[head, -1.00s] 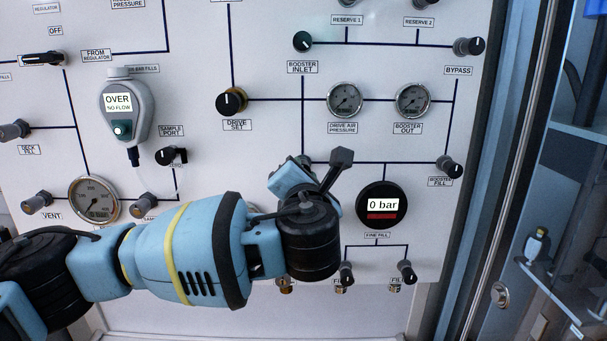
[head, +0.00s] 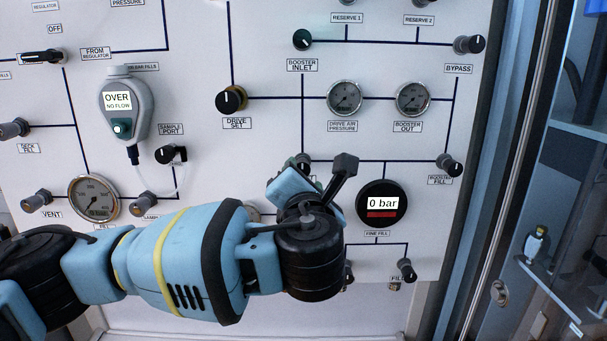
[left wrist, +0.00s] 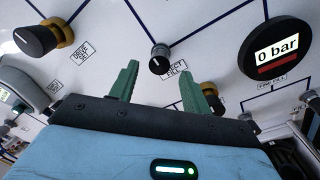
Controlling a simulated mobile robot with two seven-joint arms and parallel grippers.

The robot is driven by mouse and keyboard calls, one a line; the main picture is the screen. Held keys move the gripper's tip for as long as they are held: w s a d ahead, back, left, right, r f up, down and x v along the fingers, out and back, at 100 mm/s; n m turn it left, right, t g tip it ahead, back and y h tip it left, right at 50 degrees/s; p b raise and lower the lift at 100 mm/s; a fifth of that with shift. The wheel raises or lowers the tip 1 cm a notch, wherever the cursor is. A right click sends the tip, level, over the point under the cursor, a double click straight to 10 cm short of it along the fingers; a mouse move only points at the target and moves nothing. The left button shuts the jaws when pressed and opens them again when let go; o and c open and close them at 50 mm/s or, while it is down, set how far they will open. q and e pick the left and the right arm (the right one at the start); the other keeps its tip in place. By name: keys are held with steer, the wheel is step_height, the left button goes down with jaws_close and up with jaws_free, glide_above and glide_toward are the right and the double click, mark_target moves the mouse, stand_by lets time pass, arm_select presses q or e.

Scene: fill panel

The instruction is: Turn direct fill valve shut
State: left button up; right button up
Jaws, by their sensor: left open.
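The direct fill valve is a small black knob (left wrist: 160,58) with a white mark in the left wrist view. In the head view only the top of this knob (head: 303,160) shows above my left gripper (head: 290,184). In the left wrist view my left gripper (left wrist: 158,74) has its two green fingers spread apart with nothing between them. The knob appears just beyond the gap between the fingertips, and no contact shows. My right gripper is not in view.
The black 0 bar display (head: 382,204) is to the right of my left wrist. The drive set knob (head: 231,99) is up and left. A gold-based knob (left wrist: 210,92) is behind the right finger in the wrist view. The booster fill knob (head: 449,165) is farther right.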

arm_select(q)
steer(key=s, duration=0.4)
steer(key=shift+s, duration=0.4)
steer(key=shift+d+f, duration=0.1)
steer(key=shift+f, duration=0.05)
